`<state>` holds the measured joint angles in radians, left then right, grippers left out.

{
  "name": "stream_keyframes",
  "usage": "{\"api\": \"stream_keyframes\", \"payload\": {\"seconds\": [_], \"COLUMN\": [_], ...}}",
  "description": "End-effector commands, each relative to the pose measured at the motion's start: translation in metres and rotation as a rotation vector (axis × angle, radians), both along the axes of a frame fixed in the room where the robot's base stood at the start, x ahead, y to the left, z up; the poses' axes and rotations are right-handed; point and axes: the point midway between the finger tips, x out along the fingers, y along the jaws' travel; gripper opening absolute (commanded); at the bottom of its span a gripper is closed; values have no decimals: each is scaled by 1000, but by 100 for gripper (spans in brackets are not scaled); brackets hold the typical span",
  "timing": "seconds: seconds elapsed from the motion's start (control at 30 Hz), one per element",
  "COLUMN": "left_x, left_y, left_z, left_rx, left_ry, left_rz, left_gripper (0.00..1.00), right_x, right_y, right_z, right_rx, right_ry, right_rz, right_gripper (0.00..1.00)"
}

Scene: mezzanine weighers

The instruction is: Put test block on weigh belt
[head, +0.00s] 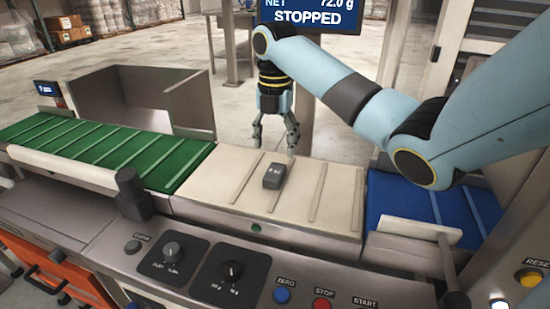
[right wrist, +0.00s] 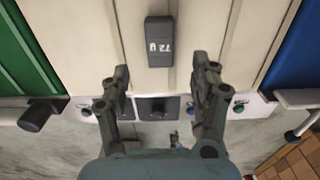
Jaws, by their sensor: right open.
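The test block (head: 274,176), a small dark grey block with white marking, lies on the cream weigh belt (head: 232,184) between two raised ribs. In the right wrist view the block (right wrist: 159,42) reads "72 g" and sits just beyond the fingertips, on the weigh belt (right wrist: 200,30). My right gripper (head: 275,145) is open and empty, behind and above the block in the head view. Its fingers (right wrist: 160,75) are spread apart and do not touch the block. My left gripper does not show in either view.
A display (head: 310,15) reads "NET 72.0 g STOPPED". A green belt (head: 100,146) lies left of the weigh belt and a blue belt (head: 400,197) right. The control panel (head: 200,275) with knobs and buttons runs along the front. A grey guard (head: 140,98) stands behind the green belt.

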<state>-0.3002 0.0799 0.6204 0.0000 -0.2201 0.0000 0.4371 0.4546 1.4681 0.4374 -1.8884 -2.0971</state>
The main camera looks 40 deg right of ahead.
Motion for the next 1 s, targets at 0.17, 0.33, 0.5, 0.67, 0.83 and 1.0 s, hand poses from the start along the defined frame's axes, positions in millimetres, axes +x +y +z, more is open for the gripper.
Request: {"api": "stream_keyframes", "payload": {"seconds": [0.17, 0.33, 0.5, 0.67, 0.83, 1.0], "left_x": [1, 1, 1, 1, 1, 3], "left_y": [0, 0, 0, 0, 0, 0], "left_z": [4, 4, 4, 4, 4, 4], "left_rx": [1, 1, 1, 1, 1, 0], "left_ry": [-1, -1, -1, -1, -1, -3], "left_rz": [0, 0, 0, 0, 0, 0], "left_gripper": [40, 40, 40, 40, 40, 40], "right_x": [0, 0, 0, 0, 0, 0], "right_y": [0, 0, 0, 0, 0, 0], "right_z": [28, 36, 36, 36, 36, 36], "right_rx": [0, 0, 0, 0, 0, 1], "right_ry": [-1, 0, 0, 0, 0, 0], "right_rz": [1, 0, 0, 0, 0, 0], "right_gripper": [63, 63, 63, 63, 63, 63]}}
